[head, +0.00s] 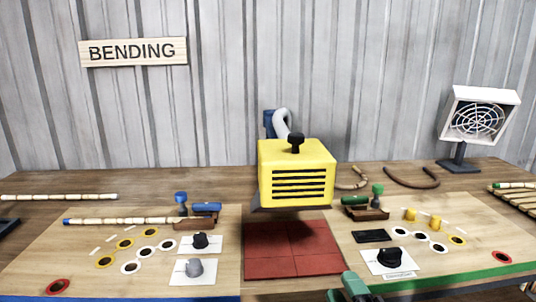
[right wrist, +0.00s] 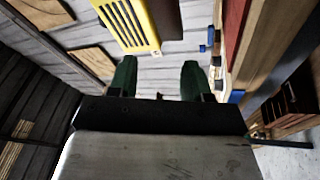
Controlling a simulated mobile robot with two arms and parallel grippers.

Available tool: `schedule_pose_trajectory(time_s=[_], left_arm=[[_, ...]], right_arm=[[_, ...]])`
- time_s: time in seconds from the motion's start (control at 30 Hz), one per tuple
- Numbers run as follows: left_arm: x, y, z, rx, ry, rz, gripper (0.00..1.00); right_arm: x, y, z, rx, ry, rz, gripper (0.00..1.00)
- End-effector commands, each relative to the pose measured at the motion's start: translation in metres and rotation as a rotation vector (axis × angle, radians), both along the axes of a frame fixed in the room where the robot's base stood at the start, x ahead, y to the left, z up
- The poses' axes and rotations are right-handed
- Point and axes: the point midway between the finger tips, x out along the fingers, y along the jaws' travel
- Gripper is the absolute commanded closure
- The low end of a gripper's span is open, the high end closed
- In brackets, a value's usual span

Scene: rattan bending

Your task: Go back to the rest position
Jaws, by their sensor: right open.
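My right gripper (head: 350,292) shows at the bottom edge of the head view, in front of the table and below the red tile mat (head: 292,250). In the right wrist view its two dark green fingers (right wrist: 158,76) stand apart with nothing between them. My left gripper is in neither view.
A rattan pole (head: 120,221) rests at left against a clamp block (head: 200,218). A white fan (head: 478,118) stands at back right. Curved rattan pieces (head: 412,182) lie behind.

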Motion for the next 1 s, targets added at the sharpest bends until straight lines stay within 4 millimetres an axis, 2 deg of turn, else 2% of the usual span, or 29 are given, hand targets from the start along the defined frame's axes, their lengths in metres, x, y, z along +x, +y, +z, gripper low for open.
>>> schedule_pose_trajectory(time_s=[0.03, 0.1, 0.17, 0.2, 0.3, 0.5, 0.73, 1.0], left_arm=[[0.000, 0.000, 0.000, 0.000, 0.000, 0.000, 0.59], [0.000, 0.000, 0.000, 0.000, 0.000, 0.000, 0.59], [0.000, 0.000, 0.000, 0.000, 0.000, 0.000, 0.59], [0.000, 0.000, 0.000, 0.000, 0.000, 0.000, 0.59], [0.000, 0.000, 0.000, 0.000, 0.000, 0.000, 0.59], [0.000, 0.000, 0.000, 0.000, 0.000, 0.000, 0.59], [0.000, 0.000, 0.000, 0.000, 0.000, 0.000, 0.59], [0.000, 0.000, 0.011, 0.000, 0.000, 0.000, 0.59]], right_arm=[[-0.009, -0.013, -0.024, 0.109, 0.142, -0.066, 0.51], [-0.024, -0.031, -0.058, 0.251, 0.337, -0.161, 0.51], [-0.042, -0.044, -0.087, 0.363, 0.504, -0.244, 0.51], [-0.057, -0.051, -0.106, 0.430, 0.613, -0.296, 0.51], [-0.095, -0.061, -0.144, 0.566, 0.846, -0.415, 0.51], [-0.167, -0.068, -0.190, 0.733, 1.193, -0.599, 0.51], [-0.243, -0.066, -0.212, 0.847, 1.503, -0.771, 0.51], [-0.224, -0.064, -0.273, 0.828, 1.523, -0.781, 0.51]])
